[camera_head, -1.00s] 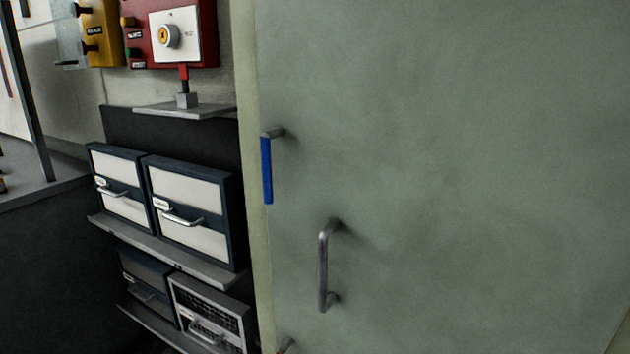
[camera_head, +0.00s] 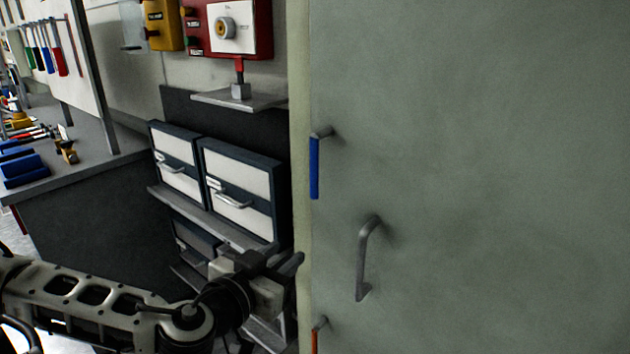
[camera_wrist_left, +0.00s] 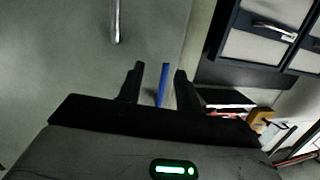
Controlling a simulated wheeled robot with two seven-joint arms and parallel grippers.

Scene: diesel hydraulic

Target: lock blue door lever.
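The blue door lever (camera_head: 314,167) hangs straight down from a metal pivot near the left edge of the grey-green door (camera_head: 480,150). My left gripper (camera_head: 292,262) is below and a little left of the lever, in front of the door's edge, apart from it. In the left wrist view the blue lever (camera_wrist_left: 162,84) shows between the two dark fingers (camera_wrist_left: 157,80), farther off. The fingers are spread, with nothing held. My right gripper is in neither view.
A metal door handle (camera_head: 368,258) sits right of the lever, and a red lever (camera_head: 315,338) is low on the door. Drawer boxes (camera_head: 238,190) on shelves stand left of the door. A workbench (camera_head: 75,185) with tools is at the far left.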

